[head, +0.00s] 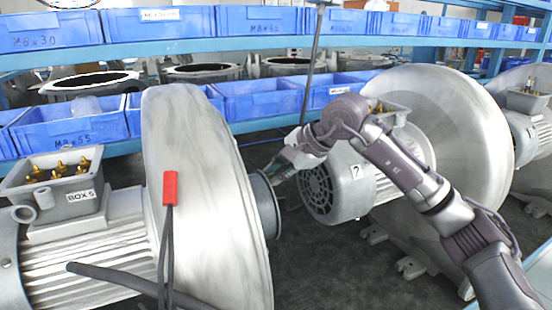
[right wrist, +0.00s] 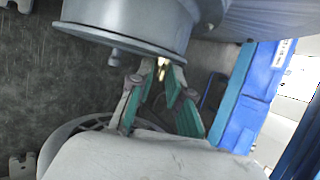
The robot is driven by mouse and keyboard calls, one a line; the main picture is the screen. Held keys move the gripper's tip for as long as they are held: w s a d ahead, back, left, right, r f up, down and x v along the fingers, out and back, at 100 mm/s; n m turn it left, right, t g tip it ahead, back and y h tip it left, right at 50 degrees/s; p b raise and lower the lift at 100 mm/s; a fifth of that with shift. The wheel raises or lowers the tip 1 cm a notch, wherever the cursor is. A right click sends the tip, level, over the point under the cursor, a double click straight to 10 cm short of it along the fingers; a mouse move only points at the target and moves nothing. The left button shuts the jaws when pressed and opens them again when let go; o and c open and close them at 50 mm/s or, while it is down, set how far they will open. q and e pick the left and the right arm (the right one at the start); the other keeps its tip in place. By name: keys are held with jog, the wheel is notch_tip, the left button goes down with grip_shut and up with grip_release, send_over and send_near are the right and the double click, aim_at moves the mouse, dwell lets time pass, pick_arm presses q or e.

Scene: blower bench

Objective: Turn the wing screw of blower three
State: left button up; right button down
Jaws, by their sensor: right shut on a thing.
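A large grey blower (head: 205,190) fills the left of the head view, with a round outlet flange (head: 268,205) on its right side. My right gripper (head: 273,172) reaches this flange from the right. In the right wrist view its green-padded fingers (right wrist: 162,70) point up to the flange rim (right wrist: 120,35), shut on a small brass-coloured piece (right wrist: 162,67), seemingly the wing screw. The fingers hide most of it, so its angle cannot be told. No label reading three is legible. My left gripper is not in view.
A second blower (head: 455,130) with a motor (head: 335,188) stands behind my right arm. A red-ended cable (head: 170,188) hangs in front of the near blower. Blue bins (head: 70,132) line the shelves behind. Dark floor shows between the blowers.

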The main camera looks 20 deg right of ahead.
jog(key=g+p, duration=0.1)
jog(key=p, duration=0.1)
jog(key=g+p, duration=0.1)
jog(key=p, duration=0.1)
jog(key=shift+w+r+m+g, duration=0.25)
jog(key=shift+r+m+g, duration=0.05)
jog(key=shift+r, duration=0.1)
jog(key=shift+f+g+p, duration=0.2)
jog(key=shift+g+p, duration=0.5)
jog(key=shift+p, duration=0.2)
jog(key=c, duration=1.1)
grip_release()
jog(key=v, duration=1.2)
jog(key=shift+a, duration=0.15)
